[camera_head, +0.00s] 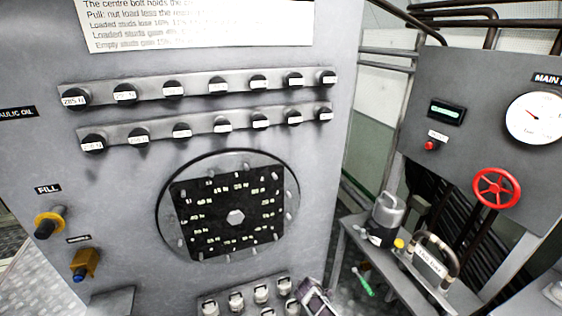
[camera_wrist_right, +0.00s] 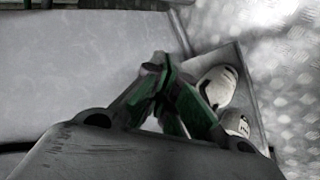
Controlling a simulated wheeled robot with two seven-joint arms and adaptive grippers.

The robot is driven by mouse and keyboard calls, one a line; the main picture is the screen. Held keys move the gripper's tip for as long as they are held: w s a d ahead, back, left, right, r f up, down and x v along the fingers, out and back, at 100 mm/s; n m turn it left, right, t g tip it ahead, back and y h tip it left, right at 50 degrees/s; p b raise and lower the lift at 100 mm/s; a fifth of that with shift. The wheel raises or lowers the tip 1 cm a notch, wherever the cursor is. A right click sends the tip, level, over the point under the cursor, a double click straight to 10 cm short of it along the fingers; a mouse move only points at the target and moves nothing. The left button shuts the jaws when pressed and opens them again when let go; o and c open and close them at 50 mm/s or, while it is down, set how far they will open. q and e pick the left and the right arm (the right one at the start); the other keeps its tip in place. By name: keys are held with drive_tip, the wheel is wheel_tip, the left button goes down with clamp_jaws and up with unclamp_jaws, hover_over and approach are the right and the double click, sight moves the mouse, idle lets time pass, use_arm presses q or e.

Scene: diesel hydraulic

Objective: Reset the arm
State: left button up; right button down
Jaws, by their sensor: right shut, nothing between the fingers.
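My right gripper (camera_wrist_right: 162,62) shows in the right wrist view with its dark, green-edged fingers brought together at the tips and nothing between them. Pale rounded pieces (camera_wrist_right: 216,86) sit on a narrow grey shelf just right of the fingers; I cannot tell whether they touch. In the head view a small dark and pale part (camera_head: 316,298) pokes up at the bottom edge, right of the shelf of pale metal pieces (camera_head: 262,292); it may be the tip of my right arm. My left gripper is in neither view.
A grey panel carries two rails of labelled black knobs (camera_head: 219,88) and a round plate (camera_head: 226,207). A yellow valve (camera_head: 48,224) is at left. At right, a side bench (camera_head: 385,262) holds a grey canister (camera_head: 386,214) and handled block (camera_head: 432,259), below a red handwheel (camera_head: 496,188).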

drive_tip(key=s+d+f+m+y, duration=0.1)
drive_tip(key=s+d+f+m, duration=0.2)
drive_tip(key=s+f, duration=0.4)
drive_tip(key=s+d+f+m+g+y, duration=0.1)
drive_tip(key=s+d+f+m, duration=0.2)
drive_tip(key=s+f, duration=0.35)
drive_tip(key=s+d+f+m+y, duration=0.1)
drive_tip(key=s+d+f+m, duration=0.15)
drive_tip(key=s+f, duration=0.45)
drive_tip(key=s+d+f+g, duration=0.1)
drive_tip(key=s+d+f, duration=0.1)
drive_tip(key=s, duration=1)
drive_tip(key=s+d+f+g, duration=0.2)
drive_tip(key=s+d, duration=0.1)
drive_tip(key=s, duration=0.9)
drive_tip(key=s+d+f+m+g+h, duration=0.1)
drive_tip(key=s+d+f, duration=0.1)
drive_tip(key=s, duration=1)
drive_tip(key=shift+s+d+f+g, duration=0.15)
drive_tip(key=shift+s+d+g, duration=0.15)
drive_tip(key=shift+d+g, duration=0.1)
